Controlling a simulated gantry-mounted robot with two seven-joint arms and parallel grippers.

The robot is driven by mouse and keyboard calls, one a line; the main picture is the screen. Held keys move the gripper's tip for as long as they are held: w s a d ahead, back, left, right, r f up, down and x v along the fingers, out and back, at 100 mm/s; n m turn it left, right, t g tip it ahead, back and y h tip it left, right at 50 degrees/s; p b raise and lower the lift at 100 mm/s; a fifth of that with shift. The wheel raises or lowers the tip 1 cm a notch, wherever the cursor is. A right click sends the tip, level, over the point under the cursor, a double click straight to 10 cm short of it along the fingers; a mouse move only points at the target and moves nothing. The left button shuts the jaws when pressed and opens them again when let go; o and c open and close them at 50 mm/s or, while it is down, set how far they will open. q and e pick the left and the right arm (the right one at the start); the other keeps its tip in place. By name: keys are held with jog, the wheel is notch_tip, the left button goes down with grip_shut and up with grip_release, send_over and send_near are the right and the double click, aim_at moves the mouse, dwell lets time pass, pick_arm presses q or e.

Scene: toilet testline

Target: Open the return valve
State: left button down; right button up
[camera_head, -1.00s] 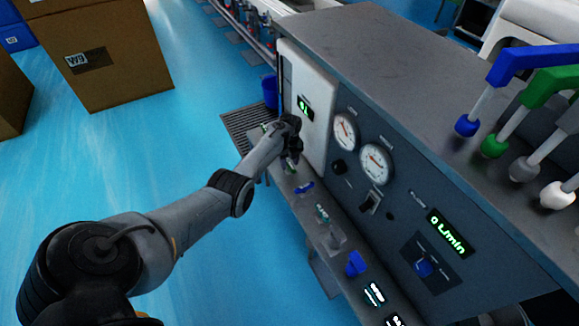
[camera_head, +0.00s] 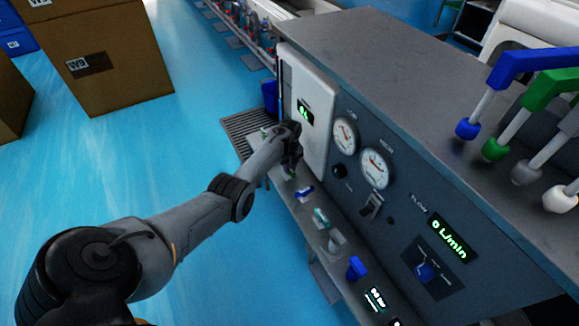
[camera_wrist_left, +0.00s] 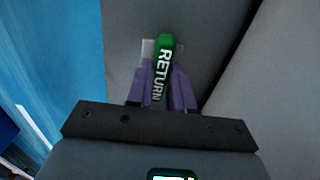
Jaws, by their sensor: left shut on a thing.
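The return valve shows in the left wrist view as a green handle (camera_wrist_left: 164,62) marked RETURN. My left gripper (camera_wrist_left: 163,90) is shut on this handle, with a purple finger on each side of it. In the head view my left gripper (camera_head: 290,150) is at the far end of the bench ledge, beside the white panel, and it mostly hides the valve there. My right gripper is not in view.
A blue valve handle (camera_head: 304,191) and another blue handle (camera_head: 356,267) stand along the ledge nearer me. Gauges (camera_head: 376,168) and a flow display reading 0 L/min (camera_head: 451,238) are on the bench front. A cardboard box (camera_head: 105,55) stands on the floor at left.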

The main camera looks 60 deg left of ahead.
pick_arm(q)
jog(key=shift+n, duration=0.3)
jog(key=n+p, duration=0.1)
jog(key=n, duration=0.1)
jog(key=shift+r+n+p, duration=0.1)
jog(key=shift+n+p, duration=0.2)
jog(key=n, duration=0.4)
jog(key=shift+n+p, duration=0.3)
jog(key=shift+p, duration=0.1)
jog(key=n, duration=1)
jog(key=shift+p, duration=0.3)
jog(key=c, duration=1)
grip_release()
